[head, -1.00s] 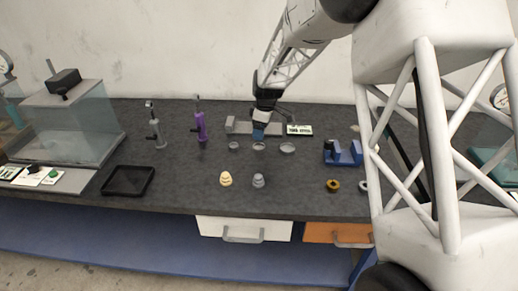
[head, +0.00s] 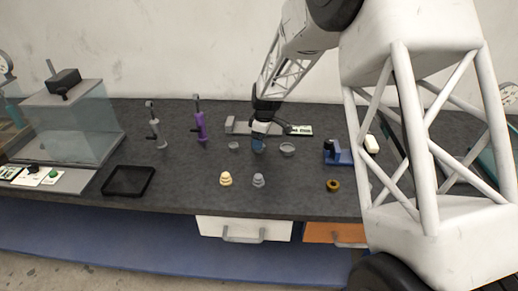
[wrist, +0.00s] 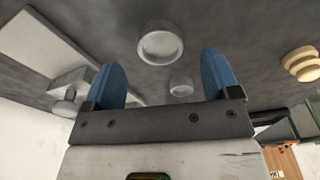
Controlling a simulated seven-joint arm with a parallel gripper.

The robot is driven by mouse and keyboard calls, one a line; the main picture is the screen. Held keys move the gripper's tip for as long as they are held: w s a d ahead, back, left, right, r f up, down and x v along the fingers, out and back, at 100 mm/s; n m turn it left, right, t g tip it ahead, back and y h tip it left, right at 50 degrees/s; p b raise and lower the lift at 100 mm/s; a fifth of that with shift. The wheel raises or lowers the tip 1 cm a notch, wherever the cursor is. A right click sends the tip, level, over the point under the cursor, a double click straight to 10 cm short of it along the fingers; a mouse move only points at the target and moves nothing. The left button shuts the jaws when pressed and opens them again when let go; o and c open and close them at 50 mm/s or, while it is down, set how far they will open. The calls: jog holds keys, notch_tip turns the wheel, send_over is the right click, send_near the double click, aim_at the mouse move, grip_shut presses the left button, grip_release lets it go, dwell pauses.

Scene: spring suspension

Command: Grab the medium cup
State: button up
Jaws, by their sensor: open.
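Three grey cups stand in a row on the dark table. The small cup (head: 233,146) is at the left and the large cup (head: 288,150) is at the right. The medium cup is between them, largely hidden behind my gripper (head: 259,145) in the head view. In the wrist view the medium cup (wrist: 160,43) is upright, just ahead of and between the blue fingers of my gripper (wrist: 164,66). The fingers are open and hold nothing. The small cup (wrist: 181,87) shows farther back between the fingers.
A grey device (head: 238,127) lies behind the cups. A cream weight (head: 226,180) and a grey weight (head: 258,181) stand in front. A purple stand (head: 199,125) is to the left, a blue holder (head: 341,153) to the right. A black tray (head: 128,181) lies farther left.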

jog(key=shift+a+f, duration=0.2)
jog(key=shift+f, duration=1.45)
jog(key=c, duration=1)
jog(key=shift+r, duration=0.1)
jog(key=shift+c, duration=0.2)
notch_tip(320, 180, up, 10)
